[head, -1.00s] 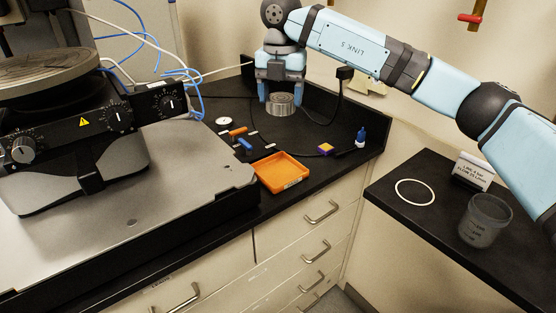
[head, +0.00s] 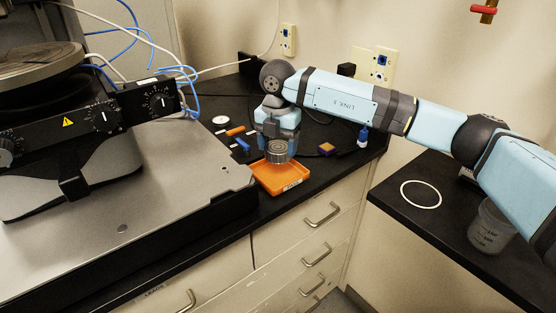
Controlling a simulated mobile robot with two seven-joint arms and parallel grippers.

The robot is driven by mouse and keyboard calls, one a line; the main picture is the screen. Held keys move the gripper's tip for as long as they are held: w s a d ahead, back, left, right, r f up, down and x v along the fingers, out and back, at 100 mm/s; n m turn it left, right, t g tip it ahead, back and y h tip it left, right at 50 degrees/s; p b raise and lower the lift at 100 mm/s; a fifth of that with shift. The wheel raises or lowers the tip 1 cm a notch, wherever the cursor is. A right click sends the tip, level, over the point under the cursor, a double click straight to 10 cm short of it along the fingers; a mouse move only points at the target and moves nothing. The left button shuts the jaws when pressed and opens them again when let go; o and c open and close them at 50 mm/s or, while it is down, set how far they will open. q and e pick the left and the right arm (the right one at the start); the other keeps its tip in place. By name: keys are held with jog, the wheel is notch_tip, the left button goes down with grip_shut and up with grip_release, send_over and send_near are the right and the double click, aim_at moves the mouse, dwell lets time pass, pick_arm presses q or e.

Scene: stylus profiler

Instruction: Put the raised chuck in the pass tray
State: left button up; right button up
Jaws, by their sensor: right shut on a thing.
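The raised chuck is a short grey ribbed metal cylinder (head: 277,152). My right gripper (head: 278,140) points down and is shut on it, holding it over the back part of the orange tray. The orange tray (head: 283,186) is square and shallow with a pale label on its front wall; it sits near the front edge of the black bench. I cannot tell how small the gap is between the chuck and the tray floor. My left gripper is not in view.
The profiler (head: 75,130) with knobs and its grey base plate fill the left. Small blue and orange parts (head: 238,137) lie left of the tray. A side bench holds a white ring (head: 421,194) and a beaker (head: 490,228).

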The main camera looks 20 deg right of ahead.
aim_at(278, 159)
jog(key=shift+f, duration=2.25)
jog(key=shift+f, duration=0.2)
jog(key=o, duration=1.5)
jog(key=shift+o, duration=0.2)
jog(key=shift+r, duration=0.1)
notch_tip(278, 159, up, 12)
jog(key=shift+r, duration=0.1)
